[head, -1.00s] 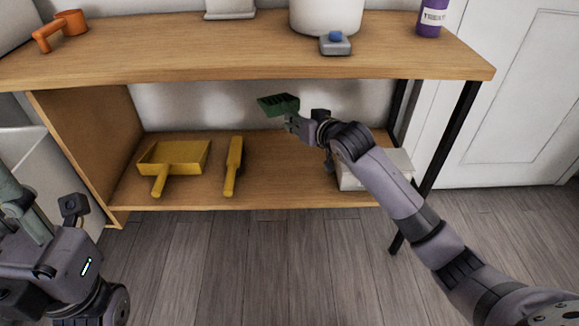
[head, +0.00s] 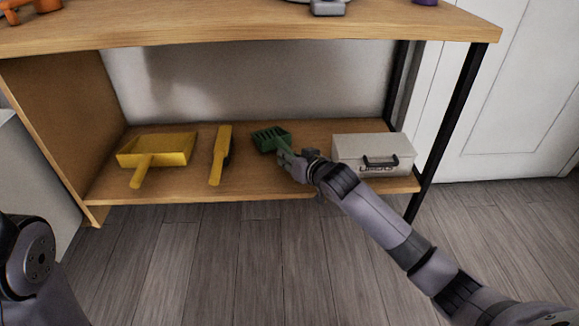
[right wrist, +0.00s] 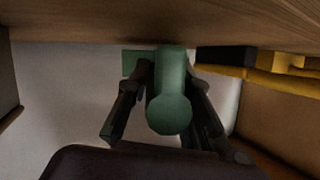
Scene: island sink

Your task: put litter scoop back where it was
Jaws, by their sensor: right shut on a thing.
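The green litter scoop (head: 270,138) is at the lower shelf, between the yellow brush and the white box. Its slotted head points to the back left; whether it touches the shelf board is hard to tell. My right gripper (head: 298,164) is shut on its handle, coming in from the front right. In the right wrist view the scoop's green handle (right wrist: 170,95) sits between the two dark fingers of my right gripper (right wrist: 168,84), close to the wooden board at the picture's top. My left gripper is out of view.
The lower shelf (head: 240,190) also holds a yellow dustpan (head: 157,150), a yellow brush (head: 219,155) and a white box with a dark handle (head: 372,153). The tabletop (head: 240,35) overhangs it. Black legs (head: 450,130) stand at the right.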

